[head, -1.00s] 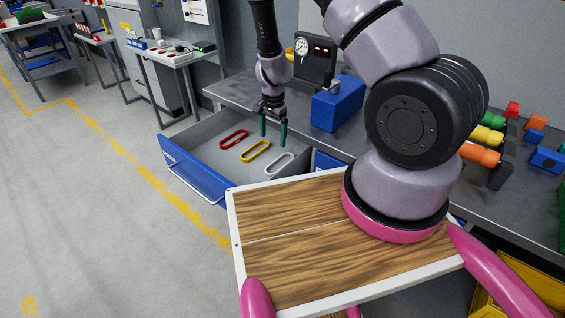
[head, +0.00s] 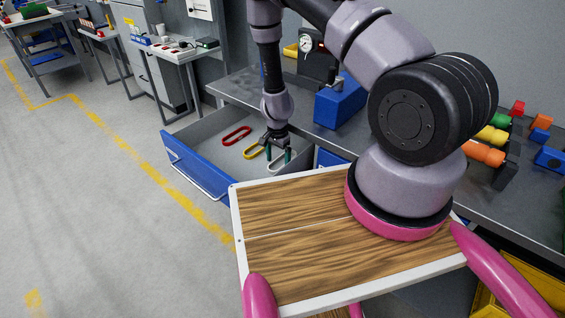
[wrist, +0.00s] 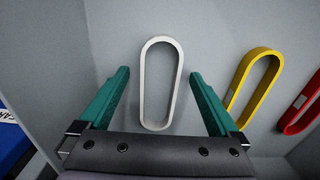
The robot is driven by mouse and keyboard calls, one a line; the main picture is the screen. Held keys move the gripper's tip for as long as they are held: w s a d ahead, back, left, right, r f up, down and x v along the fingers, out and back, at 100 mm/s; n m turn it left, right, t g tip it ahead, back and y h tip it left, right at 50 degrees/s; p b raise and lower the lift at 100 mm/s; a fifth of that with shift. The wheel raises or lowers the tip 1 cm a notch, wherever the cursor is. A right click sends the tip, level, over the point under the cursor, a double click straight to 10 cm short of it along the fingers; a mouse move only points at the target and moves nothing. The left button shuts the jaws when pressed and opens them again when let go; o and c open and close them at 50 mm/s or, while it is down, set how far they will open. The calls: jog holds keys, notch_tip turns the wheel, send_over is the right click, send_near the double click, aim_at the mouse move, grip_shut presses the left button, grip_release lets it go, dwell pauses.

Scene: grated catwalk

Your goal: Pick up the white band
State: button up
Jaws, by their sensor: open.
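The white band (wrist: 143,86) is an elongated loop lying on the floor of the open drawer. In the wrist view it sits between the fingers of my gripper (wrist: 159,84), with a gap on both sides. In the head view the white band (head: 279,166) is partly hidden by the fingers. My gripper (head: 278,156) is open and empty, pointing down into the drawer. In the wrist view its green fingers stand on either side of the band's long sides.
A yellow band (wrist: 252,80) lies right of the white one in the wrist view, close to a finger, and a red band (wrist: 300,105) beyond it. The blue-fronted drawer (head: 192,172) has walls around them. A blue box (head: 340,103) stands on the workbench alongside.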

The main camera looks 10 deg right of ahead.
jog(key=shift+f, duration=0.2)
jog(key=c, duration=1.4)
jog(key=shift+r, duration=0.1)
jog(key=shift+c, duration=0.2)
